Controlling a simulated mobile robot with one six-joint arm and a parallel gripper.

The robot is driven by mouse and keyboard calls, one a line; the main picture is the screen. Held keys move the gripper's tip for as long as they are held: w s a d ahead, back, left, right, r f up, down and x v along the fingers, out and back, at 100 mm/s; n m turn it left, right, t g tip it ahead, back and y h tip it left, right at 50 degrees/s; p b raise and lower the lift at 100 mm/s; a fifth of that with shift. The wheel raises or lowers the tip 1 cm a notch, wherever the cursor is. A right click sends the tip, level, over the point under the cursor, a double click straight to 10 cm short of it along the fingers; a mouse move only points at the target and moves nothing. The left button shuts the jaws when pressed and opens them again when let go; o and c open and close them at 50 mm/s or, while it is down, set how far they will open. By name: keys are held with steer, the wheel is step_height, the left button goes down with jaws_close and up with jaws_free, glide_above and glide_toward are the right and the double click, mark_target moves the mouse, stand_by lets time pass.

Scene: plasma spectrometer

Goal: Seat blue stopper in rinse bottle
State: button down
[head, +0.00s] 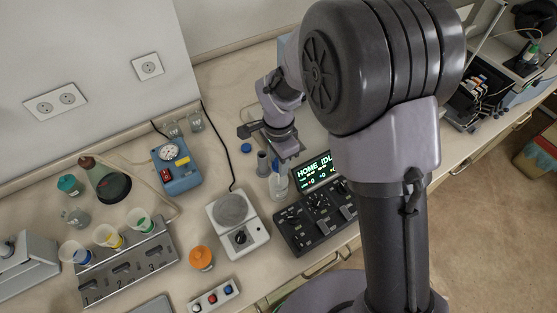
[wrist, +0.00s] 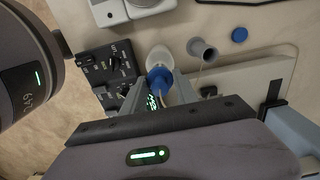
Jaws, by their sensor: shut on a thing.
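My gripper (wrist: 160,93) is shut on the blue stopper (wrist: 159,77), which shows between the fingertips in the wrist view. The pale, translucent rinse bottle (wrist: 159,57) appears right at the stopper, which overlaps its near side in that view. I cannot tell whether the stopper is in the bottle's mouth or just above it. In the head view the rinse bottle (head: 279,187) stands upright on the bench, just below my gripper (head: 287,154). The gripper largely hides the stopper there.
A grey cylinder (head: 262,163) stands close left of the bottle, with a flat blue cap (head: 246,148) behind it. A control box with a lit display (head: 316,168) is close on the right. A hotplate-like device (head: 237,222) stands to the front left.

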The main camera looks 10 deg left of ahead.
steer(key=shift+f+b, duration=1.35)
steer(key=shift+f, duration=0.25)
steer(key=c, duration=0.9)
jaws_free()
steer(key=shift+o, duration=0.2)
step_height(320, 180, up, 18)
steer(key=p, duration=0.3)
steer(key=shift+f+p, duration=0.25)
steer(key=shift+p, duration=0.15)
steer(key=shift+d, duration=0.1)
